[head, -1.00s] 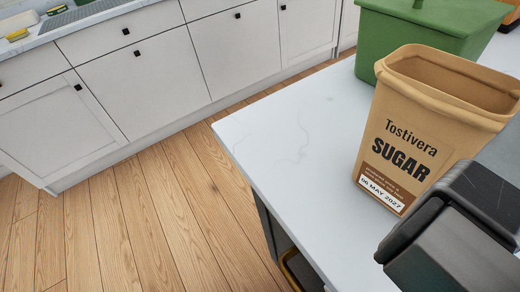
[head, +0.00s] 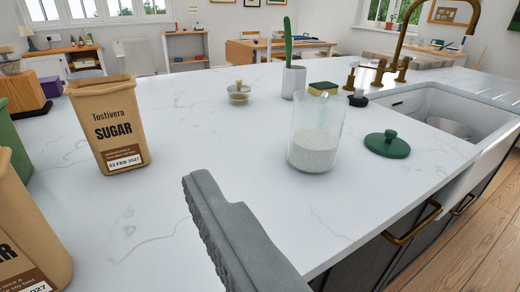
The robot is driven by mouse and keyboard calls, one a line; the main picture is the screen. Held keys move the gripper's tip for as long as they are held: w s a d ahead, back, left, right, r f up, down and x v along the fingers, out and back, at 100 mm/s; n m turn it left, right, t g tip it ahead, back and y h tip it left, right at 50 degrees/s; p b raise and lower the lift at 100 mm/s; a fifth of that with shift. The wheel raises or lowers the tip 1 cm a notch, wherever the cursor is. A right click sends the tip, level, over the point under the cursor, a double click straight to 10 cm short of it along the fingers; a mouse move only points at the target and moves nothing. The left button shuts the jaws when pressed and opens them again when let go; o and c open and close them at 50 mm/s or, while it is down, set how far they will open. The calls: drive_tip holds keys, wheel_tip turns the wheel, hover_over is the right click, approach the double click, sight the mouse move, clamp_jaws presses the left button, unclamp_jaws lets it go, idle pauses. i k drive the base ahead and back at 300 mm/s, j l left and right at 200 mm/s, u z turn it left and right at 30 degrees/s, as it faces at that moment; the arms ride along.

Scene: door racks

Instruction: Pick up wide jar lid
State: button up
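A round green lid with a knob on top (head: 387,145) lies on the white counter at the right, near the sink. A clear glass jar (head: 315,138), open at the top and part filled with white grains, stands just left of it. Part of my gripper (head: 228,232), a grey piece with a ridged edge, rises from the bottom of the view. It is in front of and left of the lid, well apart from it. I see nothing held, and its other finger cannot be made out.
Tan sugar containers (head: 108,125) stand at the left, one cut off by the frame. A cactus pot (head: 293,82), yellow-green sponge (head: 323,89), small glass bowl (head: 239,95) and brass tap (head: 384,72) stand behind. The sink (head: 455,118) is at the right. The counter's middle is clear.

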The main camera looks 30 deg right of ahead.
sight(387, 145)
drive_tip(key=z, duration=1.45)
